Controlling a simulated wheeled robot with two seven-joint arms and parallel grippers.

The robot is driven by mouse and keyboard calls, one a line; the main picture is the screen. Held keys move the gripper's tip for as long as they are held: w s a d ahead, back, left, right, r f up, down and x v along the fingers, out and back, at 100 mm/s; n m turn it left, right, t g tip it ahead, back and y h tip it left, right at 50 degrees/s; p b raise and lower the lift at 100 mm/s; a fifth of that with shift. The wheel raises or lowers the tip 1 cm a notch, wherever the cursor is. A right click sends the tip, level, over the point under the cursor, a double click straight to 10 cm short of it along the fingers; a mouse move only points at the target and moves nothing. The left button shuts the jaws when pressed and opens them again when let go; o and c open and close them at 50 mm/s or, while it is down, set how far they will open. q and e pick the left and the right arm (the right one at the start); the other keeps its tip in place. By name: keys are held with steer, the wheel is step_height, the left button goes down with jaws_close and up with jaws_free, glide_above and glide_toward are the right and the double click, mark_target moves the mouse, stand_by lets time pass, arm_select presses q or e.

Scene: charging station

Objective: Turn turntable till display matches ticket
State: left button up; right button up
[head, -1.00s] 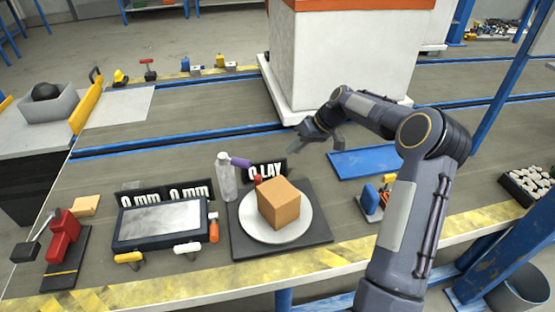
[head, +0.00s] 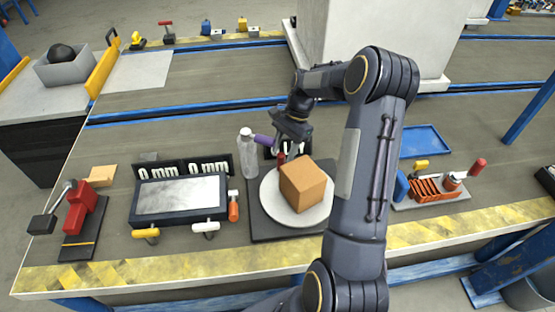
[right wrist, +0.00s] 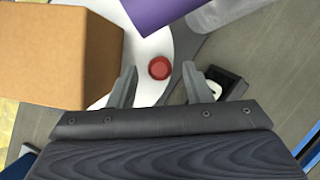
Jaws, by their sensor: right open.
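The turntable is a white disc (head: 270,207) on a dark square base (head: 262,228), with a brown box (head: 303,186) on top. A display (head: 269,150) reading "0 LAY" in the earlier view stands behind it, now mostly hidden by my right gripper. My right gripper (head: 285,154) points down behind the box, open. In the right wrist view its fingers (right wrist: 157,86) stand on either side of a small round red knob (right wrist: 160,68) at the disc's edge. The box (right wrist: 60,55) is just left of the fingers. I cannot make out a ticket. My left gripper is not in view.
A clear bottle (head: 248,155) with a purple piece (head: 265,141) stands close left of the gripper. A tool tray (head: 432,192) and blue tray (head: 424,142) are right.

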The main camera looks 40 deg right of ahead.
steer(key=shift+b+x, duration=0.3)
steer(key=shift+x, duration=1.6)
jaws_close()
